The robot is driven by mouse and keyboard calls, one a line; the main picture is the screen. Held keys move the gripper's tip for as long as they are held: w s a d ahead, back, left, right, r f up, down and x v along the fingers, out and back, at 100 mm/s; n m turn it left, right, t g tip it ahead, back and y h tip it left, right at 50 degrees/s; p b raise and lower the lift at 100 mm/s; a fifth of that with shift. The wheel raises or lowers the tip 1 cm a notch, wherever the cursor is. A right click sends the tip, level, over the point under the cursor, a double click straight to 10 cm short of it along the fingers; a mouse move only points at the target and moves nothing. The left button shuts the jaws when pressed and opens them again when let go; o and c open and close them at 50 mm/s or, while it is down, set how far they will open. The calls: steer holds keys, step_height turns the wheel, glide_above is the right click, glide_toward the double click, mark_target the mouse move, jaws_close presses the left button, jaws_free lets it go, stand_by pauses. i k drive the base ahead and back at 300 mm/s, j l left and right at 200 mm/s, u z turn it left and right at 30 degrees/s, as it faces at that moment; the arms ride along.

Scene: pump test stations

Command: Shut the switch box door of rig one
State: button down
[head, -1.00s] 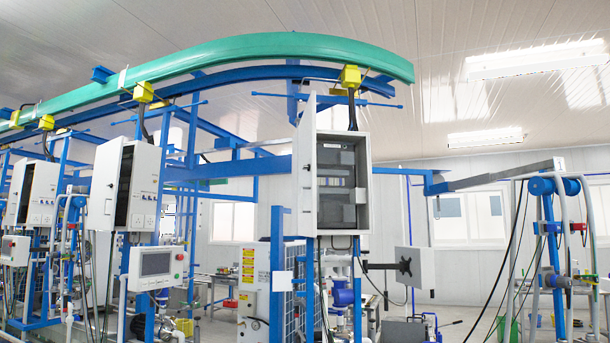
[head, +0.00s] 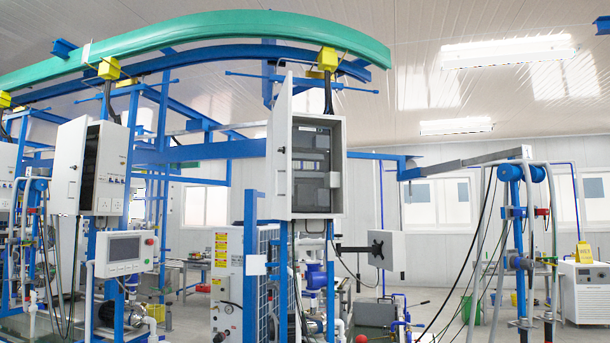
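A grey-white switch box (head: 338,170) hangs at the middle of the head view on blue posts. Its door (head: 279,150) is hinged on the left side and stands wide open, seen nearly edge-on. Dark fittings and a row of breakers show inside the box. Another box (head: 112,190) hangs to the left, with sockets on its front and a pale panel (head: 68,170) standing out at its left. No label shows which one belongs to rig one. My gripper is not in view.
A control panel with a screen (head: 124,253) stands low at the left. A monitor arm with a flat plate (head: 386,250) juts out right of the middle box. Blue posts and pump piping fill the space below. A white machine (head: 587,290) stands at far right.

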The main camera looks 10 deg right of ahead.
mark_target(283, 173)
steer(key=j, duration=0.15)
steer(key=i+j, duration=0.15)
steer(key=j, duration=0.3)
steer(key=i+j, duration=0.15)
steer(key=j, duration=0.25)
steer(key=i+j, duration=0.1)
steer(key=j, duration=0.35)
steer(key=i+j+z, duration=0.1)
steer(key=j, duration=0.35)
steer(key=i+j, duration=0.2)
steer(key=j, duration=0.2)
